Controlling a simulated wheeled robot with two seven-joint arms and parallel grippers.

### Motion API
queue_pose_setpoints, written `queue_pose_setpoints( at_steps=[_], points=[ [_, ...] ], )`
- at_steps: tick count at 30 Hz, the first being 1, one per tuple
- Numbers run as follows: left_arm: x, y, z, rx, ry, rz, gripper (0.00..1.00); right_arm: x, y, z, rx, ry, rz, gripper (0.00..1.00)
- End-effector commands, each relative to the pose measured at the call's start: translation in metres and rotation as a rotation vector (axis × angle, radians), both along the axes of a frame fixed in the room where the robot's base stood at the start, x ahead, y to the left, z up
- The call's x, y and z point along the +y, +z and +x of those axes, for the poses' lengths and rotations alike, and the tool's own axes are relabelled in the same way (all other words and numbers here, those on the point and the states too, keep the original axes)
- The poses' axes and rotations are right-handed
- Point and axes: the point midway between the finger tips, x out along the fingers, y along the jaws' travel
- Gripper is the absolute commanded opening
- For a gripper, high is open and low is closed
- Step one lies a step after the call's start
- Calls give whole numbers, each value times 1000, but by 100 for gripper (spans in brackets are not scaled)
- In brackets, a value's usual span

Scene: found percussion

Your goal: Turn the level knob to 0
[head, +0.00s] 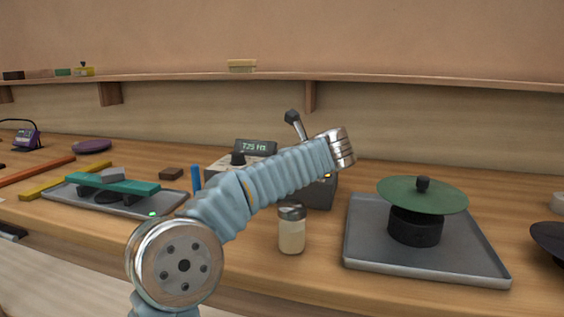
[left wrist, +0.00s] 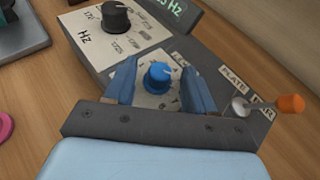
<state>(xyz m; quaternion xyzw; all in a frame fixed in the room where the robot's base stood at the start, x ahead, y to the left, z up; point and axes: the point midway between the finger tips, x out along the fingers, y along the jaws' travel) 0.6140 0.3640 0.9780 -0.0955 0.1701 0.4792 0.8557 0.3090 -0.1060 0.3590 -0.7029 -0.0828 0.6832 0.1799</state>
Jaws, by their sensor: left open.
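The level knob (left wrist: 158,77) is blue and sits on a pale dial plate of a grey control box (left wrist: 88,118) in the left wrist view. Its label is partly covered, and I cannot read its setting. My left gripper (left wrist: 159,68) is open, with one blue finger on each side of the knob; I cannot tell whether either finger touches it. In the head view my left arm crosses in front of the box (head: 318,194) and hides the level knob and the gripper. My right gripper is not in view.
A black Hz knob (left wrist: 115,17) and an orange-tipped switch (left wrist: 291,104) flank the level knob. A display (head: 255,147) stands behind. A lidded jar (head: 291,232) is in front of the box. A tray (head: 430,265) with a green disc (head: 422,195) is to the right.

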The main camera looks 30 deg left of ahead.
Motion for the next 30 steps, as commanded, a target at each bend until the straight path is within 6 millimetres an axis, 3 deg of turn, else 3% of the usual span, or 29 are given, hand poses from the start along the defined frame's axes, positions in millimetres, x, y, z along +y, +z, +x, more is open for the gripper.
queue_pose_setpoints(
  at_steps=[5,16,22,30],
  points=[
    [0,0,0,0,0,0,55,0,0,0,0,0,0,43],
    [-1,0,0,1,0,0,0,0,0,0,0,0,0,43],
    [-2,-2,2,4,32,-1,0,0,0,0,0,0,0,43],
    [-3,-2,6,4,237,-1,0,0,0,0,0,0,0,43]
  ],
)
